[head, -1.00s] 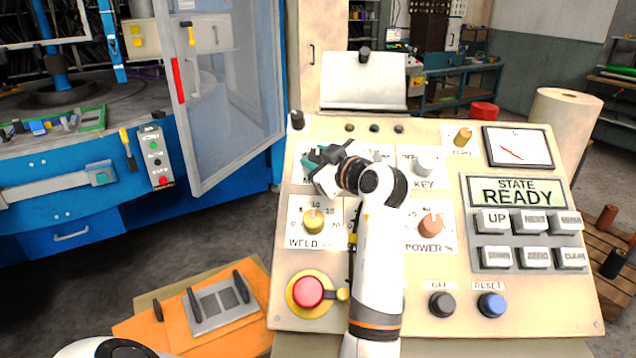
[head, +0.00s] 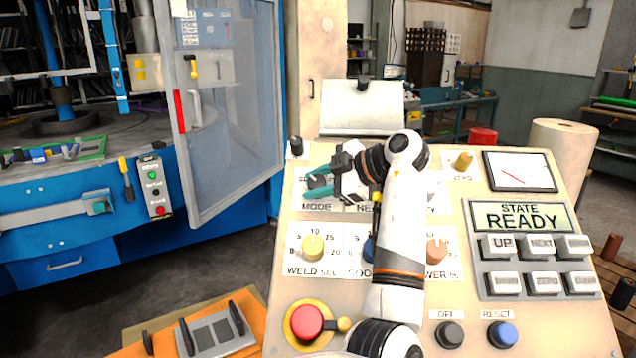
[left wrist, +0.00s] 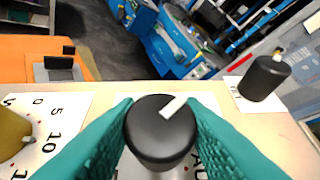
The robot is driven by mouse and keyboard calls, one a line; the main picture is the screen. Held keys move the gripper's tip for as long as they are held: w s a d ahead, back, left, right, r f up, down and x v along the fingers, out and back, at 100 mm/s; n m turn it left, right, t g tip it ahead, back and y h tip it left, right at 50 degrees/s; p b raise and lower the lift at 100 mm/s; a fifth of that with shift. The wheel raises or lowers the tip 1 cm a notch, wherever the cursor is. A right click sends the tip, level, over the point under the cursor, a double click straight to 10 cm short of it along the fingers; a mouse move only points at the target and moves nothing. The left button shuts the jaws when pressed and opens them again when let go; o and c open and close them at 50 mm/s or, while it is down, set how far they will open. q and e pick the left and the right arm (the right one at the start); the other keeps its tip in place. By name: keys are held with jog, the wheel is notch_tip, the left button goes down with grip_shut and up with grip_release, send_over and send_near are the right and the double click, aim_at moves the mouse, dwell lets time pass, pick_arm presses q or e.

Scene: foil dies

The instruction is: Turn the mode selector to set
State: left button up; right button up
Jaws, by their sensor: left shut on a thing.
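The mode selector (head: 319,181) is a black round knob above the MODE label at the panel's upper left. In the left wrist view the knob (left wrist: 160,132) shows a white pointer mark slanting to the upper right. My left gripper (head: 318,186) has teal fingers, one on each side of the knob, shut on it. In the left wrist view the fingers (left wrist: 161,135) press against the knob's sides. They hide most of the printed labels around it, so I cannot read its position. My right gripper is not in view.
The sloped panel (head: 285,270) also carries a yellow weld knob (head: 313,247), a red emergency button (head: 307,322) and a small black knob (head: 296,147) near the selector. The display (head: 522,216) reads STATE READY. My left arm covers the panel's middle.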

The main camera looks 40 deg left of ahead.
pick_arm(q)
jog(key=shift+h, duration=0.3)
jog(key=o, duration=1)
jog(key=b+v, duration=0.1)
jog(key=v, duration=1.1)
jog(key=shift+w+f, duration=0.1)
jog(key=shift+w, duration=0.05)
